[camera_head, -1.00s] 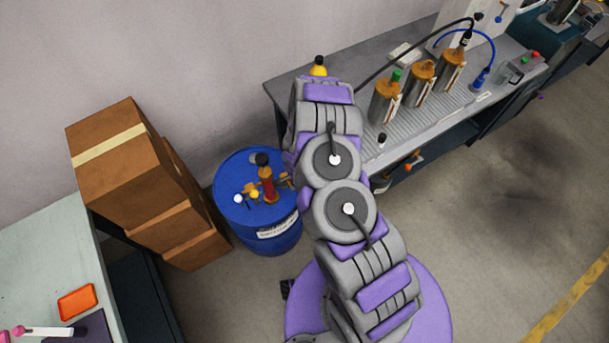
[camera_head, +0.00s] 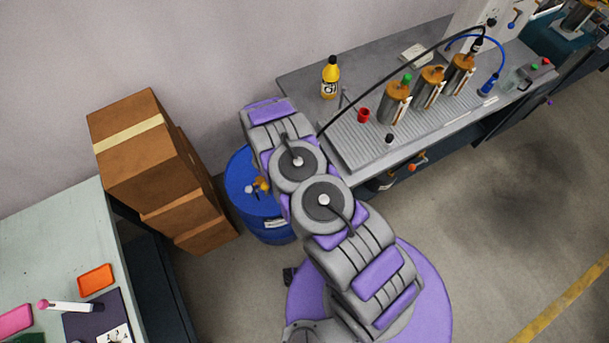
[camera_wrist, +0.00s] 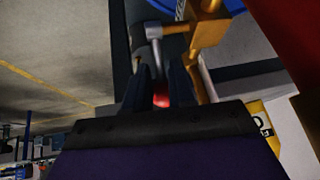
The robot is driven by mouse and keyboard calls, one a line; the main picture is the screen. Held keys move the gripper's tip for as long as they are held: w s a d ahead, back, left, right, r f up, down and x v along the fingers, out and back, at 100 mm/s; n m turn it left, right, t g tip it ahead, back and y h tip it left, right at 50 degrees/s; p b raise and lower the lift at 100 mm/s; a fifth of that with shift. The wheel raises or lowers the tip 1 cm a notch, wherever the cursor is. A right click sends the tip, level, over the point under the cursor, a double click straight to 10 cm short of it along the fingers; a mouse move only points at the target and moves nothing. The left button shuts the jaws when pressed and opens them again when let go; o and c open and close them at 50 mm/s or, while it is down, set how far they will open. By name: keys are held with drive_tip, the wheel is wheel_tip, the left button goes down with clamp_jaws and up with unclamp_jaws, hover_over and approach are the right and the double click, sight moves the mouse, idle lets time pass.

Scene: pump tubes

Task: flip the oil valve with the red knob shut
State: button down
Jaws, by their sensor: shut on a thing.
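A blue drum (camera_head: 262,228) stands on the floor behind my arm in the head view. In the wrist view, my gripper (camera_wrist: 160,92) is shut on the red knob (camera_wrist: 161,98), of which only a little shows between the dark fingers. A grey lever-like part (camera_wrist: 147,38) and a brass valve body (camera_wrist: 208,36) lie just beyond the fingertips. The valve's exact angle is unclear. My gripper is hidden in the head view.
A large dark red part (camera_wrist: 285,35) is close at the upper right of the wrist view. Brown boxes (camera_head: 150,150) stand left of the drum. A grey workbench (camera_head: 300,83) with a yellow bottle (camera_head: 330,80) and several canisters is at right.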

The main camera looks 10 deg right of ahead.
drive_tip(key=shift+w+d+r, duration=0.1)
drive_tip(key=shift+w+r, duration=0.1)
drive_tip(key=shift+w, duration=0.15)
drive_tip(key=c, duration=1.3)
unclamp_jaws()
drive_tip(key=o, duration=0.4)
drive_tip(key=shift+s+d, duration=0.15)
drive_tip(key=shift+d, duration=0.1)
drive_tip(key=shift+a, duration=0.15)
drive_tip(key=shift+a+r, duration=0.15)
drive_tip(key=shift+r, duration=0.3)
drive_tip(key=s+r, duration=0.1)
drive_tip(key=s, duration=0.4)
drive_tip(key=s+d+r+b, duration=0.1)
drive_tip(key=s, duration=0.4)
drive_tip(key=s+r, duration=0.2)
drive_tip(key=s, duration=0.4)
drive_tip(key=shift+d+b, duration=0.35)
